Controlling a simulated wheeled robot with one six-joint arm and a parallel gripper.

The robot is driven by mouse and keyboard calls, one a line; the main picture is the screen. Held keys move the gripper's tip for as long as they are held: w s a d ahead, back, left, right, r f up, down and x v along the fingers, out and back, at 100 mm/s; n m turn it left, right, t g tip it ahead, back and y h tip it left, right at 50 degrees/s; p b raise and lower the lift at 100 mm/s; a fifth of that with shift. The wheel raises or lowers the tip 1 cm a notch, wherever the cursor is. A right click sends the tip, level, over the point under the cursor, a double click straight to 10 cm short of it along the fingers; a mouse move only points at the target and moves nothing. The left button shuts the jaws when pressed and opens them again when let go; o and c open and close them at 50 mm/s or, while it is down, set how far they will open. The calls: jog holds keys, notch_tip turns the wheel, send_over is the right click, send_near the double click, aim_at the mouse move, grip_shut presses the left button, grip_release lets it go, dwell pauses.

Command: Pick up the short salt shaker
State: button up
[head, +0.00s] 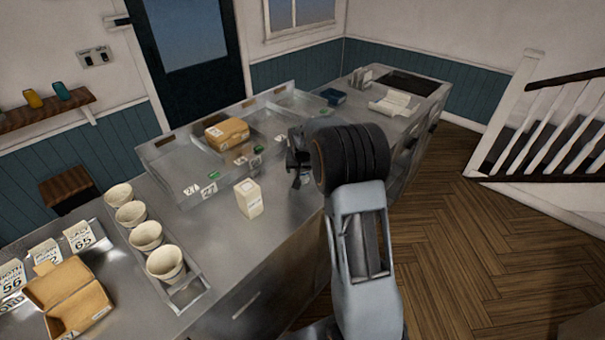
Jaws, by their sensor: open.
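I cannot clearly make out a short salt shaker in the head view. A small, upright, cream block-shaped container (249,200) with a faint label stands on the steel counter (215,235); I cannot tell whether it is a shaker. My gripper (297,168) is open, above the counter to the right of that container and apart from it. My arm hides part of the counter behind it. Small pale upright items (361,77) stand at the far end, too small to identify.
A clear-walled case (165,160) with a cardboard box (226,133) is behind the container. Several paper cups (166,264) stand in a steel rack at left, beside an open carton (68,298) and number cards (79,238). The wooden floor at right is clear.

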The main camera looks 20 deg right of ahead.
jog(key=c, duration=1.1)
